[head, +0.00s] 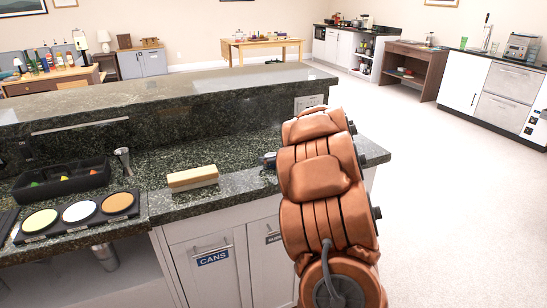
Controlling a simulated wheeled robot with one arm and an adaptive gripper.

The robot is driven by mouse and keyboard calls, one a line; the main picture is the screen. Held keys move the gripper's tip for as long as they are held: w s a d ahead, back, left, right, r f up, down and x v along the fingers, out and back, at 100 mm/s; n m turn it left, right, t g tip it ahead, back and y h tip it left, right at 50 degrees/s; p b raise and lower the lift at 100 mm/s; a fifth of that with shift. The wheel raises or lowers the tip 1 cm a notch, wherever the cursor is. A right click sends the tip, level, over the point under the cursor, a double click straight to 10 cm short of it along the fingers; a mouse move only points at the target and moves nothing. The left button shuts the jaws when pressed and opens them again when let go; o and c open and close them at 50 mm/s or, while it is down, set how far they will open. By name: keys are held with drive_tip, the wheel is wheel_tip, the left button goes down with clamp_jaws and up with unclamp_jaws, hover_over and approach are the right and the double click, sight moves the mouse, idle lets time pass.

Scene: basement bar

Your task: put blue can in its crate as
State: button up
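I cannot make out a blue can or an open crate for it. A white cabinet door with a blue CANS label (213,257) is under the counter, left of my arm. My copper-coloured arm stretches over the counter's right end and hides part of it.
The granite counter (240,186) holds a black tray (62,192), a metal cup (123,160), a wood-and-cream block (192,178) and three coloured discs (79,211). A raised ledge (190,90) runs behind. Open floor (450,200) lies right.

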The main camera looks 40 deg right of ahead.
drive_tip(key=shift+o, duration=0.2)
drive_tip(key=shift+r, duration=0.15)
drive_tip(key=v, duration=1.2)
drive_tip(key=shift+p, duration=0.4)
drive_tip(key=shift+r, duration=0.1)
